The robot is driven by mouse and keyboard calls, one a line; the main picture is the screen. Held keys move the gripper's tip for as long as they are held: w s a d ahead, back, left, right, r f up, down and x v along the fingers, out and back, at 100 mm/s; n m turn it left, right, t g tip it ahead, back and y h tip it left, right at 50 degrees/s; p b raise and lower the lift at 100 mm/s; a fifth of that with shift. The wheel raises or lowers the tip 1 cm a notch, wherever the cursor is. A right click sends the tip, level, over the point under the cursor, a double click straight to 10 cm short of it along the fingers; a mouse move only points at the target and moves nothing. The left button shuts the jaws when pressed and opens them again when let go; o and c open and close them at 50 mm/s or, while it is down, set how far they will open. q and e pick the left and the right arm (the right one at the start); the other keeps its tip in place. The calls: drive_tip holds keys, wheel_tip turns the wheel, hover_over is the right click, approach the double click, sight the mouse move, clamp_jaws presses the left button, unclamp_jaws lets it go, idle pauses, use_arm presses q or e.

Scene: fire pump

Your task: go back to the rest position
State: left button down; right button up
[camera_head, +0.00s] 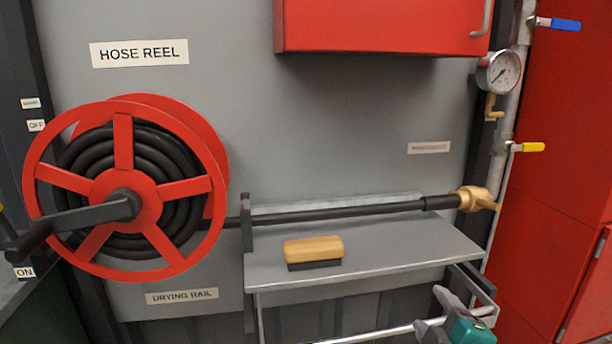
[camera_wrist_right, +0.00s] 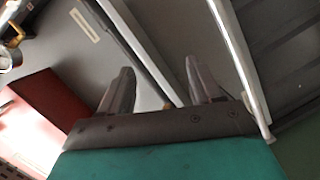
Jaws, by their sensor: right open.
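My right gripper (camera_head: 428,307) is at the lower right of the head view, in front of the shelf's right end and near the metal rail. Its two grey fingers are apart, with the green body behind them. The right wrist view shows the same open fingers (camera_wrist_right: 160,72) with nothing held between them; the dark hose and a rail pass beyond them. My left gripper is not in view.
A red hose reel (camera_head: 142,198) with a dark crank stands left. A wooden brush (camera_head: 313,250) lies on the grey shelf (camera_head: 385,254). The black hose (camera_head: 340,211) runs behind it to a brass fitting (camera_head: 471,198). A rail (camera_head: 375,332) crosses below. A red cabinet (camera_head: 560,150) stands right.

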drive_tip(key=s+f+m+g, duration=0.6)
drive_tip(key=s+f, duration=0.1)
drive_tip(key=s, duration=0.6)
drive_tip(key=s+f+m+g, duration=0.5)
drive_tip(key=s+f+g, duration=0.15)
drive_tip(key=s, duration=0.55)
use_arm(q)
drive_tip(key=p, duration=0.1)
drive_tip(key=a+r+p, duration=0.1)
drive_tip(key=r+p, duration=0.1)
drive_tip(key=p, duration=0.1)
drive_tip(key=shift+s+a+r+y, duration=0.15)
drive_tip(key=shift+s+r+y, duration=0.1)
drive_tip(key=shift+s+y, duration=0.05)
use_arm(e)
drive_tip(key=w+a+f+t+y, duration=0.2)
drive_tip(key=w+a+f+t, duration=0.1)
drive_tip(key=w+f+t, duration=0.2)
drive_tip(key=w+t, duration=0.2)
drive_tip(key=shift+w+f, duration=0.3)
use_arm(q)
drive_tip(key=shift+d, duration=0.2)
use_arm(e)
drive_tip(key=shift+a, duration=0.1)
